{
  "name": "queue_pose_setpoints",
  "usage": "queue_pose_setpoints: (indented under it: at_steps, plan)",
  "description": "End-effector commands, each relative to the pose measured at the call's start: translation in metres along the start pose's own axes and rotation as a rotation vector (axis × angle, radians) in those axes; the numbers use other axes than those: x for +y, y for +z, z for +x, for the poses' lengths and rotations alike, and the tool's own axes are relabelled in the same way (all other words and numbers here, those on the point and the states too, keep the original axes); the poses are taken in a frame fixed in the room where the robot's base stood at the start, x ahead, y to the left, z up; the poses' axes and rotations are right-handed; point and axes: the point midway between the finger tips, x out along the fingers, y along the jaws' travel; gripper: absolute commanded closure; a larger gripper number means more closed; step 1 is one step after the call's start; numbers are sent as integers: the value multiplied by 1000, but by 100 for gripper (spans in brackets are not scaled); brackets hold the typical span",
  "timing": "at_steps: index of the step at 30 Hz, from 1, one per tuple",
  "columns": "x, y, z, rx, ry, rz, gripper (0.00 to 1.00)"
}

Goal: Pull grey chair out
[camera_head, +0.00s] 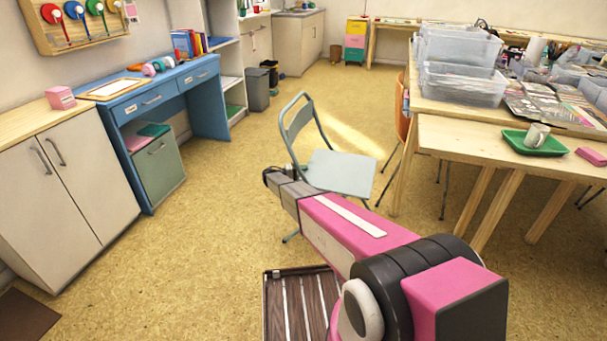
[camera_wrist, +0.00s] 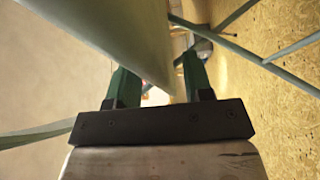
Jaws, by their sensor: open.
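The grey chair (camera_head: 340,173) stands on the floor in the middle of the head view, its curved tubular back to the left of its flat seat. My gripper (camera_head: 272,176) is at the left side of the chair, close to its back post and partly hidden by my pink arm. In the wrist view, the two green fingers of my gripper (camera_wrist: 159,80) are apart. A pale grey-green panel of the chair (camera_wrist: 120,40) crosses from the upper left and tapers down to between the fingers. I cannot tell whether they touch it. Thin chair tubes show at the right.
A blue desk (camera_head: 165,95) and a white cabinet (camera_head: 60,190) line the left wall. A wooden table (camera_head: 440,140) with plastic bins, a green tray (camera_head: 534,143) and a mug is at the right. An orange chair (camera_head: 402,110) stands behind. Floor between desk and chair is clear.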

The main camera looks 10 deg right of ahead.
Motion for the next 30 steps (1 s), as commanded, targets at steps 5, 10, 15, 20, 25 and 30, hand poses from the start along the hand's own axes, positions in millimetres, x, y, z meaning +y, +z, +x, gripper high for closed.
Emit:
queue_pose_setpoints:
  at_steps: [5, 10, 15, 20, 25, 30]
  plan:
    - [0, 0, -14, 0, 0, 0, 53]
    - [0, -1, -44, 2, -1, 0, 53]
    - [-1, -1, -76, 3, 0, 0, 53]
    - [-1, -1, -97, 2, -1, 0, 53]
    - [-1, -1, -108, 2, -1, 0, 53]
    - [0, 0, -109, 1, -1, 0, 53]
